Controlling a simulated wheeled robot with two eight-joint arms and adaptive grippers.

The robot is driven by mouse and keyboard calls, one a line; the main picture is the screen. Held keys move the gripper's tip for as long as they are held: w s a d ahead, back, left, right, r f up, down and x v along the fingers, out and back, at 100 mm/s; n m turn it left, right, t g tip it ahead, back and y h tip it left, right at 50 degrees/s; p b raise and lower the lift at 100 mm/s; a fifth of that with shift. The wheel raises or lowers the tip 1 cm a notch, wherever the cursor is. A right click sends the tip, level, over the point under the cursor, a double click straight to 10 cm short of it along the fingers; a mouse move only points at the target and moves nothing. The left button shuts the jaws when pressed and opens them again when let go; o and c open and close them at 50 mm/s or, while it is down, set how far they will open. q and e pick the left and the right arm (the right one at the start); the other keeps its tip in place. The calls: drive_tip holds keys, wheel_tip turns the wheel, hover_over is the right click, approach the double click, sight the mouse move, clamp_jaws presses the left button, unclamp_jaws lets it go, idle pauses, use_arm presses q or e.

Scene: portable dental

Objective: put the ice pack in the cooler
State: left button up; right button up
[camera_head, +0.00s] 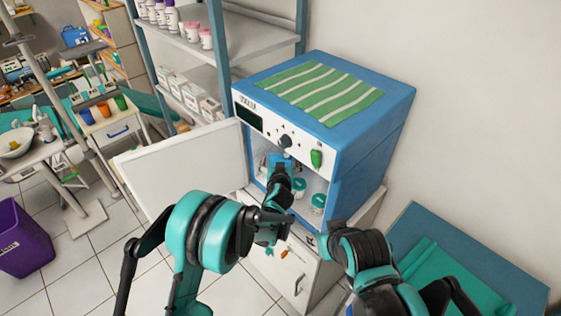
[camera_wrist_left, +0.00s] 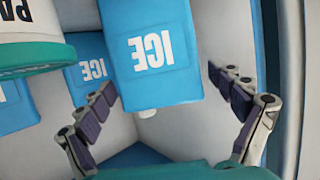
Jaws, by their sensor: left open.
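The cooler (camera_head: 350,135) is a blue and white box with its white door (camera_head: 185,170) swung open to the left. My left gripper (camera_head: 280,163) reaches into its open front. In the left wrist view, a blue ice pack (camera_wrist_left: 150,50) marked ICE, upside down in the picture, shows ahead of my open left fingers (camera_wrist_left: 162,85). White space shows between the pack and the right finger. I cannot tell if the left finger touches it. A second blue ice pack (camera_wrist_left: 92,75) is behind it to the left. My right arm shows at lower right, its gripper out of view.
White jars with green lids (camera_head: 318,203) stand inside the cooler; one (camera_wrist_left: 30,45) is close at upper left in the wrist view. The cooler sits on a white cabinet (camera_head: 300,275).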

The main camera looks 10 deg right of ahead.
use_arm(q)
drive_tip(key=shift+s+r, duration=0.15)
drive_tip(key=shift+r, duration=0.05)
drive_tip(key=p+v, duration=0.3)
drive_tip(key=v, duration=0.9)
drive_tip(key=s+a+r+n+g+y, duration=0.1)
drive_tip(key=s+a+r, duration=0.15)
drive_tip(key=a, duration=0.45)
drive_tip(key=s+a+r+g+y, duration=0.1)
drive_tip(key=s+a+r, duration=0.15)
drive_tip(key=a, duration=0.45)
drive_tip(key=s+a+r+n+g+y, duration=0.1)
drive_tip(key=s+a+r+y, duration=0.1)
drive_tip(key=a+r, duration=0.3)
drive_tip(key=s+a+f+g, duration=0.1)
drive_tip(key=s+a, duration=0.4)
drive_tip(key=s, duration=0.4)
drive_tip(key=s+a+f+g+h, duration=0.1)
drive_tip(key=s+a, duration=0.4)
drive_tip(key=s, duration=0.5)
drive_tip(key=shift+a+g, duration=0.35)
drive_tip(key=shift+g, duration=0.45)
